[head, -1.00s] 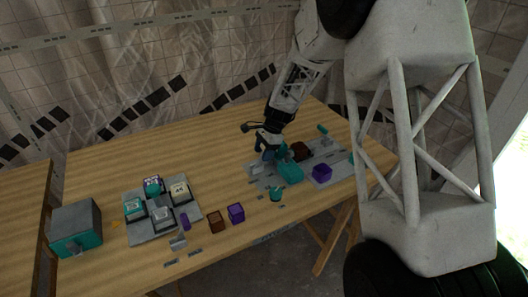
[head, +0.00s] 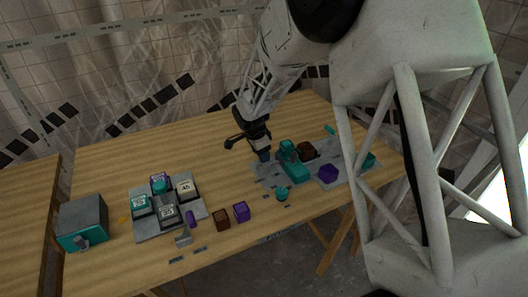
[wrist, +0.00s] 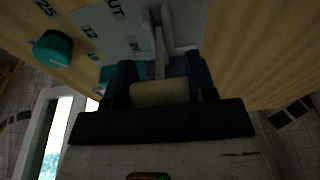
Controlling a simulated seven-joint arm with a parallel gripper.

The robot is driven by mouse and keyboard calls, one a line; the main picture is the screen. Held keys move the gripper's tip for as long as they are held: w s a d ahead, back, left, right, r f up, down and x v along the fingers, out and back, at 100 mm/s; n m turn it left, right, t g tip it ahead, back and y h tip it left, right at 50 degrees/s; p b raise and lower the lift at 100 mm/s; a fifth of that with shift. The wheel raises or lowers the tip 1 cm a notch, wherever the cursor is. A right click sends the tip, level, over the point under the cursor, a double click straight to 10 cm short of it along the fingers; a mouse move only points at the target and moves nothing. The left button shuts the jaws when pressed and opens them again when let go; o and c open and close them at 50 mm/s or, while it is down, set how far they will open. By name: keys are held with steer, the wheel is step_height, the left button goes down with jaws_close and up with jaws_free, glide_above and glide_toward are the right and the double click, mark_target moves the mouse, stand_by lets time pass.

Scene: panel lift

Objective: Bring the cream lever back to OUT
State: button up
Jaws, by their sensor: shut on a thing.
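The cream lever's handle (wrist: 160,93) lies between the blue fingers of my gripper (wrist: 160,85) in the wrist view, and the gripper is shut on it. The lever's grey arm and bracket (wrist: 160,45) rise from a grey panel, near partly visible lettering ending in "UT". In the head view my gripper (head: 263,155) is at the far left edge of the right-hand grey panel (head: 268,178). The cream handle is hidden there by the gripper. The lever's exact position against its marks cannot be told.
A teal knob (wrist: 52,48) beside numbers is close by in the wrist view. Teal blocks (head: 290,150), a brown block (head: 306,149) and a purple block (head: 328,173) stand on the panel. A keyed panel (head: 150,226) and grey-teal box (head: 82,220) are left.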

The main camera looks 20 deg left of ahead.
steer(key=shift+s+a+f+t+h, duration=0.15)
steer(key=shift+s+a+t+h, duration=0.45)
steer(key=shift+t+h, duration=0.3)
steer(key=shift+s+a+f+t+h, duration=0.3)
steer(key=shift+a+t+h, duration=0.05)
steer(key=shift+t+h, duration=0.25)
steer(key=o, duration=1.3)
steer(key=shift+s+a+r, duration=0.1)
steer(key=shift+v, duration=3.75)
